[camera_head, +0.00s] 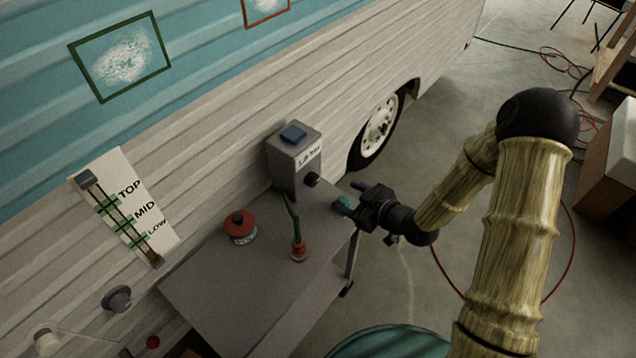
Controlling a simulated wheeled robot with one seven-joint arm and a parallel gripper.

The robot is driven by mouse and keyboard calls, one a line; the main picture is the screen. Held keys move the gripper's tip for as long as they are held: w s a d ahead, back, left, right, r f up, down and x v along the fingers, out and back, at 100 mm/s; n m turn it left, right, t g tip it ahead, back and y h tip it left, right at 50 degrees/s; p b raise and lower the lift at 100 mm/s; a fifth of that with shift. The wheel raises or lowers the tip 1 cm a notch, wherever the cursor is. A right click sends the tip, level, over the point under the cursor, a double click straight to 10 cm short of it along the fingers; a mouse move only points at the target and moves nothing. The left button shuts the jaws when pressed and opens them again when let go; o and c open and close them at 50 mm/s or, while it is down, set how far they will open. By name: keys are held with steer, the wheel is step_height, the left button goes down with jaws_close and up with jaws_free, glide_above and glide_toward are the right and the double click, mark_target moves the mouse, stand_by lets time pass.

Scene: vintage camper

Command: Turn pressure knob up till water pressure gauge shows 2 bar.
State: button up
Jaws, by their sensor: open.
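A grey box (284,165) stands at the back of the grey table against the camper wall. Its sloped front has a white display (308,156) with dark characters that seem to end in "bar"; the number is too small to read surely. A round black knob (312,180) sits low on the same face. My gripper (352,199) is open, to the right of the knob and a little lower in the picture, apart from it. Its fingers point left toward the box. A small teal piece shows at the fingers; I cannot tell whether it is part of them.
The grey table (220,300) also holds a red-topped round tin (240,225) and an orange-brown pot with a green stem (298,248). A TOP/MID/LOW slider panel (130,205) and a grey wall knob (117,299) are at left. Floor (420,270) is open right of the table.

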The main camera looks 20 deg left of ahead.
mark_target(315, 182)
steer(key=x, duration=1.2)
steer(key=shift+w+a+f, duration=0.1)
steer(key=shift+a+f, duration=0.05)
steer(key=shift+a, duration=0.2)
steer(key=c, duration=1)
